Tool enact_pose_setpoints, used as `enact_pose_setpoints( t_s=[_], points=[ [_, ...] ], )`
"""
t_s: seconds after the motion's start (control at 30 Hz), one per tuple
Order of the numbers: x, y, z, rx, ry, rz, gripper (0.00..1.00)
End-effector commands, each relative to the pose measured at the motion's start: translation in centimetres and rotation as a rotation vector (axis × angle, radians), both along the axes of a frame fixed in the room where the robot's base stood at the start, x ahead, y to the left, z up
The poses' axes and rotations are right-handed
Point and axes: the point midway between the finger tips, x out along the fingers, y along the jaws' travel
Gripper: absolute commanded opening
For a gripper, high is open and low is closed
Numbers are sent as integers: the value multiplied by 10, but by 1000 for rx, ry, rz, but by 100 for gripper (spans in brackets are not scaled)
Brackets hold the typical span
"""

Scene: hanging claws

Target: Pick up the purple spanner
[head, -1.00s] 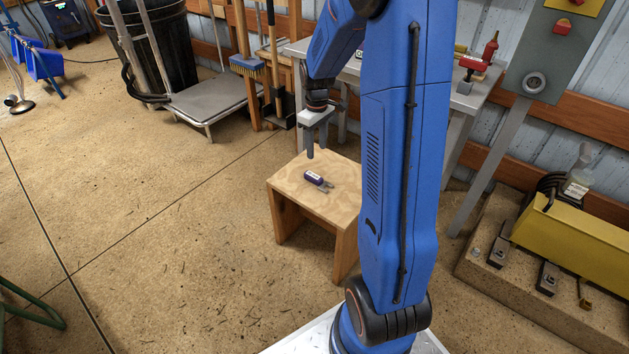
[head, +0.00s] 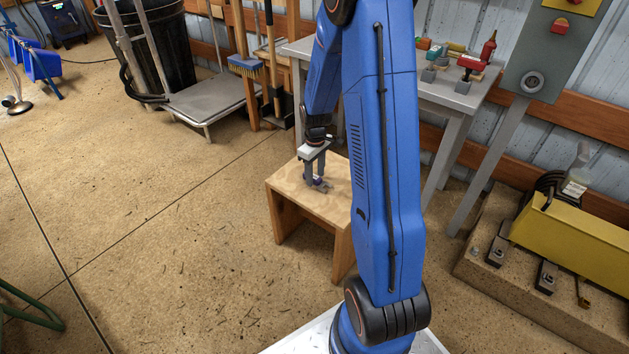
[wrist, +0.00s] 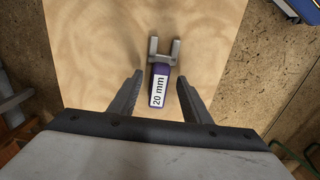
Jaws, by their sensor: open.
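The purple spanner (wrist: 160,84) lies on a small wooden stool (head: 290,193). In the wrist view it has a grey forked head pointing away from me and a white "20 mm" label on its purple handle. My gripper (wrist: 160,82) is open, with one finger on each side of the handle and a gap on both sides. In the head view my gripper (head: 315,184) is low over the stool top, and its fingers partly hide the spanner (head: 321,184). I cannot tell the exact height of the fingertips.
A grey workbench (head: 455,92) with several tools stands behind my arm. A flat trolley (head: 205,98) and brooms are at the back. A yellow machine (head: 575,235) is at the right. The floor left of the stool is clear.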

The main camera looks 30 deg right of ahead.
Motion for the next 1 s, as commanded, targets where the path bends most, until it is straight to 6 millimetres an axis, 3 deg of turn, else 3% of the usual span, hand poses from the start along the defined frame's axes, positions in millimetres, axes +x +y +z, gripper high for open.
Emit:
enact_pose_setpoints(
  t_s=[0.37,0.53,1.0],
  points=[
    [0,0,-9,-1,-1,0,41],
    [0,0,-8,-1,-1,0,1],
    [1,0,0,-1,-4,0,0]
  ],
)
